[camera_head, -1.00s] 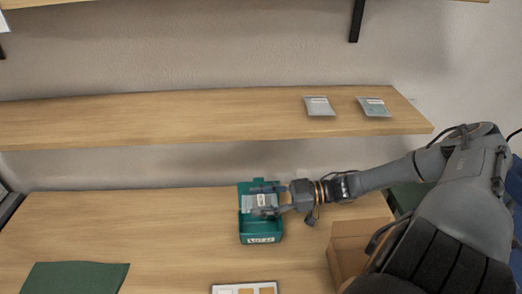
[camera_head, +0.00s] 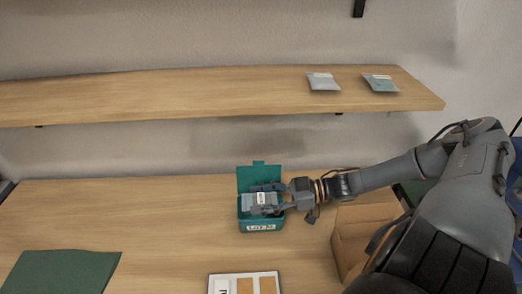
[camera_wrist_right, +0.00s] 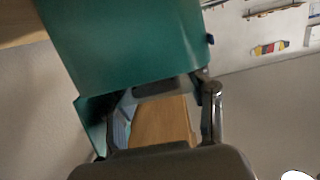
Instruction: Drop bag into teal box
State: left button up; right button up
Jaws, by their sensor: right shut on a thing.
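The teal box (camera_head: 262,225) stands on the workbench with its lid (camera_head: 250,176) raised at the back and a "LOT" label on its front. My right gripper (camera_head: 266,198) reaches in from the right over the box's opening, in front of the raised lid. It is shut on a small silver-grey bag (camera_head: 262,199), partly hidden by the fingers. In the right wrist view the teal lid (camera_wrist_right: 125,45) fills the top, and a pale bluish edge, perhaps the bag, shows beside a finger. My left gripper is not in view.
Two other bags, a silver one (camera_head: 322,81) and a teal-grey one (camera_head: 380,83), lie on the shelf (camera_head: 180,92) above. A cardboard box (camera_head: 352,240) stands right of the teal box. A white tray (camera_head: 217,284) and a green mat (camera_head: 62,272) lie in front.

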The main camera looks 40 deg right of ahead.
jog(key=o, duration=1.2)
jog(key=shift+o, duration=0.2)
jog(key=shift+s+d, duration=0.1)
jog(key=v, duration=1.1)
jog(key=shift+s+d, duration=0.3)
jog(key=shift+w, duration=0.1)
